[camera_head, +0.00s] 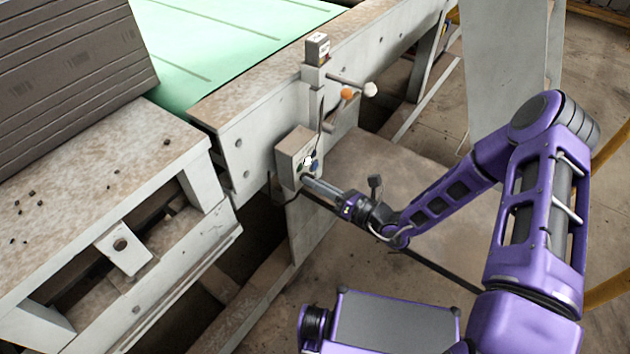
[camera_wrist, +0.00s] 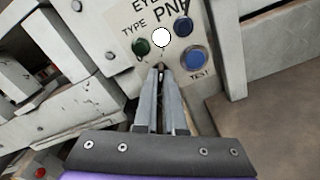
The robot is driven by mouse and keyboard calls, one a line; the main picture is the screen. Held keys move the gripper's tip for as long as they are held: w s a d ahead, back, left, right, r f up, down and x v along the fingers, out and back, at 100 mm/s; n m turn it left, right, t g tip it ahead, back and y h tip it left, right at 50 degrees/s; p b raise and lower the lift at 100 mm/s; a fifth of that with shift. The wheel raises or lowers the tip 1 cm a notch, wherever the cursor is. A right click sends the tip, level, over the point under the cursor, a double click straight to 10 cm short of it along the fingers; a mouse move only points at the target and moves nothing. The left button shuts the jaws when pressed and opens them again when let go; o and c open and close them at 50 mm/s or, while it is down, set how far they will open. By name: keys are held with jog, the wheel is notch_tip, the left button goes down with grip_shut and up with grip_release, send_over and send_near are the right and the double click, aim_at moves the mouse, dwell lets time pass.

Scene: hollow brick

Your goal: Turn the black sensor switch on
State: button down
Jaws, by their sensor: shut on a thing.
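A grey control box (camera_head: 291,158) is mounted on the side of the conveyor frame. In the wrist view its panel (camera_wrist: 118,15) carries a green button (camera_wrist: 141,46), a white round light (camera_wrist: 161,37) and two blue buttons, one (camera_wrist: 195,58) marked TEST. My gripper (camera_head: 306,180) reaches the lower front of the box from the right. In the wrist view the fingertips (camera_wrist: 160,74) are together just below the white light, shut on the small black switch (camera_wrist: 161,66). The fingertips hide most of the switch, so I cannot tell its position.
A small grey sensor box (camera_head: 317,48) sits above on the frame, with an orange knob (camera_head: 347,94) and a white knob (camera_head: 370,89) beside it. A green conveyor belt (camera_head: 215,50) runs behind. Dark stacked boards (camera_head: 70,70) lie at left. Open floor lies right of the frame.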

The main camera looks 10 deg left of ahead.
dwell(0.4)
jog(key=c, duration=1)
grip_release()
jog(key=v, duration=1.7)
jog(key=shift+d, duration=0.2)
